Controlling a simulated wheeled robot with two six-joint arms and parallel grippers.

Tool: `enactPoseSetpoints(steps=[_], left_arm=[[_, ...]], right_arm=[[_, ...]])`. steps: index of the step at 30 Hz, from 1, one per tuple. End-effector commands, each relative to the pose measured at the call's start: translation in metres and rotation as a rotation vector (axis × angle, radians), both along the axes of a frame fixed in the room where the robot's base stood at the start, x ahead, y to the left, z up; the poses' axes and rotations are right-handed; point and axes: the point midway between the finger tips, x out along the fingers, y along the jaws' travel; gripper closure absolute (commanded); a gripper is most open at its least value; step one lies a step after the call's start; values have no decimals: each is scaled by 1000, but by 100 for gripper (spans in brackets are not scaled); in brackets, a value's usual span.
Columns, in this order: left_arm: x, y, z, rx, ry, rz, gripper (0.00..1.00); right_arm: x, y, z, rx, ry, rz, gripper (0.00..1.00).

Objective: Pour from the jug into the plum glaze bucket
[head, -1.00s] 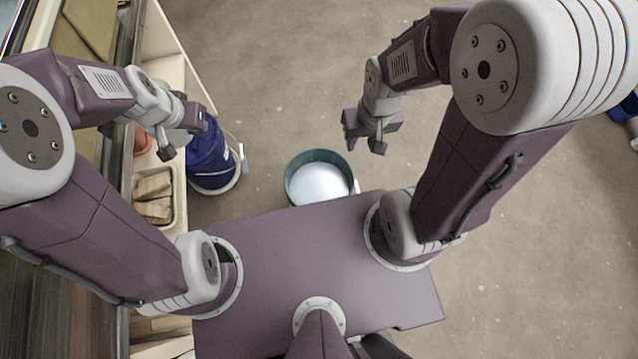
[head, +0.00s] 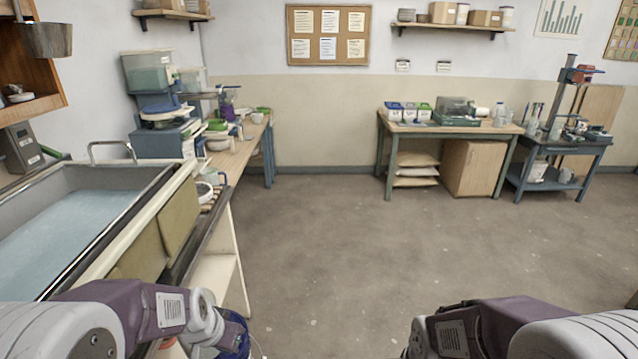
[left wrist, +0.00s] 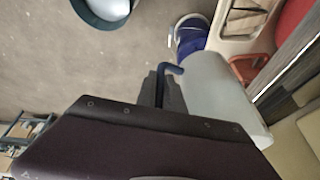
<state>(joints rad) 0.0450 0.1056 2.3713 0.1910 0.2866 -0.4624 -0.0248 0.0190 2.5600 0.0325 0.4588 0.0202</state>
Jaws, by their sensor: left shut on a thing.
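My left gripper (left wrist: 162,88) shows in the left wrist view, shut on the blue handle (left wrist: 172,68) of a pale grey jug (left wrist: 215,95). The jug's mouth and contents are not visible. Beyond it a dark blue bucket (left wrist: 191,38) with a white rim stands on the floor; part of it shows in the head view (head: 237,338). A teal-rimmed bucket (left wrist: 92,17) with a pale inside is cut off at the top of the left wrist view. I cannot make out a plum glaze. My right gripper is out of frame.
A sink (head: 70,225) and a long workbench (head: 232,160) run along the left. A green-framed table (head: 450,128) and a blue stand (head: 562,150) are at the back. The middle floor (head: 330,260) is clear.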

Motion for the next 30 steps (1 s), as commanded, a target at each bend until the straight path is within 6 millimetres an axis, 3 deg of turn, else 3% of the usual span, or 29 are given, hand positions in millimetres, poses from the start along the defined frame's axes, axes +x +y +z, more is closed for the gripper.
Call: enactPoseSetpoints(steps=[12, 30], left_arm=[[8, -2, 0, 1, -9, 232, 100], [9, -2, -1, -6, -15, 253, 100]], right_arm=[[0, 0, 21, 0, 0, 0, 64], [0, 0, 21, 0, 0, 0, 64]])
